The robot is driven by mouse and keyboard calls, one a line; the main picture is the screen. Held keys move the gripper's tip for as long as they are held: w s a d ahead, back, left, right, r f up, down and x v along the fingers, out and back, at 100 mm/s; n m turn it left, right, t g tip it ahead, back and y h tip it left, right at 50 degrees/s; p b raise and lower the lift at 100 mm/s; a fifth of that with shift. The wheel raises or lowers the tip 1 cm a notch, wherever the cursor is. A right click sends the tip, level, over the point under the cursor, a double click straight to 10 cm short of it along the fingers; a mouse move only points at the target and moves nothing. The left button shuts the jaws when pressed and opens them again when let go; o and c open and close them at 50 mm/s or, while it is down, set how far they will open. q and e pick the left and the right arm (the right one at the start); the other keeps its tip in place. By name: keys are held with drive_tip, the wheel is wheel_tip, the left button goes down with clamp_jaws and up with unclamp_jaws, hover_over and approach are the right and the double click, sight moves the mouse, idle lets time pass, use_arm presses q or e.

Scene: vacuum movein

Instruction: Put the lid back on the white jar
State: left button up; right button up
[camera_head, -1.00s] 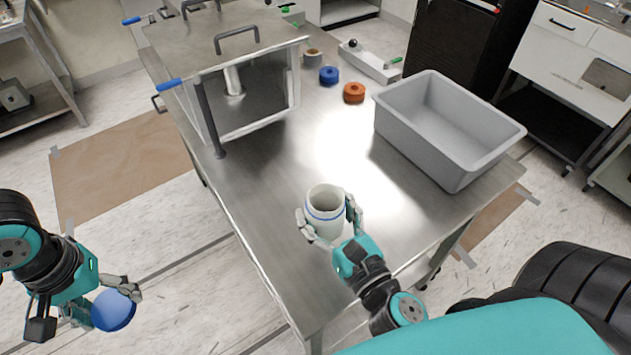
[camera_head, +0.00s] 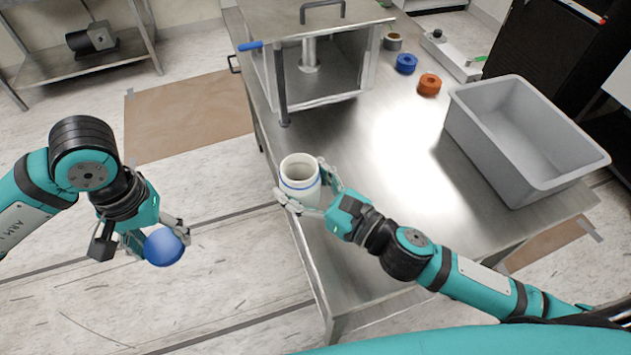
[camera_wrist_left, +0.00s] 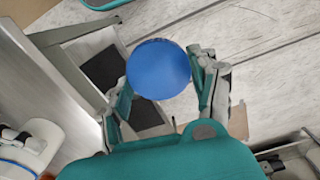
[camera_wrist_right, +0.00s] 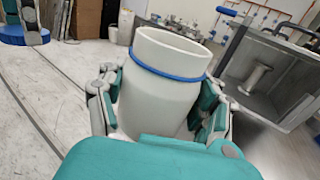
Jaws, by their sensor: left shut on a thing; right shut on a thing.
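The white jar (camera_head: 299,176) is open-topped with a blue ring below its rim. It is upright near the left edge of the steel table in the head view. My right gripper (camera_head: 306,194) is shut around its body; the right wrist view shows the jar (camera_wrist_right: 160,95) between the fingers. The blue round lid (camera_head: 164,247) is in my left gripper (camera_head: 158,238), over the floor to the left of the table and apart from the jar. The left wrist view shows the lid (camera_wrist_left: 158,69) between the fingers. Whether the jar's base touches the table is hard to tell.
A grey bin (camera_head: 520,150) stands on the table's right side. A steel chamber (camera_head: 325,60) stands at the back left. Blue tape (camera_head: 406,63), orange tape (camera_head: 429,84) and a grey roll (camera_head: 392,41) lie behind. The table's middle is clear.

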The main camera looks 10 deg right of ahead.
idle(0.4)
use_arm(q)
drive_tip(key=w+d+r, duration=0.3)
drive_tip(key=d, duration=0.3)
drive_tip(key=w+d+r, duration=0.3)
drive_tip(key=d, duration=0.2)
approach(297, 158)
drive_tip(key=shift+s+a+f+m, duration=0.15)
drive_tip(key=shift+s+m, duration=0.15)
drive_tip(key=shift+s, duration=0.85)
drive_tip(key=shift+f, duration=2)
drive_tip(key=shift+f, duration=0.1)
drive_tip(key=shift+f, duration=0.8)
drive_tip(key=shift+f, duration=0.55)
